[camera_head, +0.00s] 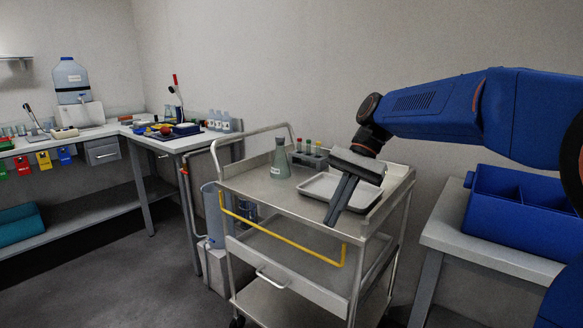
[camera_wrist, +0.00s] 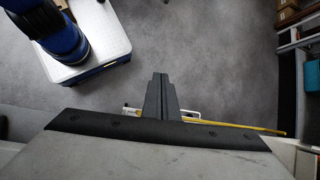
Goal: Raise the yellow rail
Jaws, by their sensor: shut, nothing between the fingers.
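The yellow rail (camera_head: 283,236) is a thin bent bar on the front of the metal trolley (camera_head: 262,190). It hangs below the top shelf, with its long bar low and its ends rising to the trolley at left and right. In the wrist view the yellow rail (camera_wrist: 245,127) runs to the right behind my fingers, and part of it is hidden. My gripper (camera_head: 331,222) is shut and empty. It points down at the front right edge of the trolley's top, above the right part of the rail. In the wrist view my gripper (camera_wrist: 158,76) shows its fingers together.
On the trolley top stand a green flask (camera_head: 280,158), a rack of tubes (camera_head: 308,157) and a white tray (camera_head: 322,186) beside my gripper. A drawer handle (camera_head: 272,277) juts out below the rail. A blue bin (camera_head: 515,212) stands at right. Floor in front is clear.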

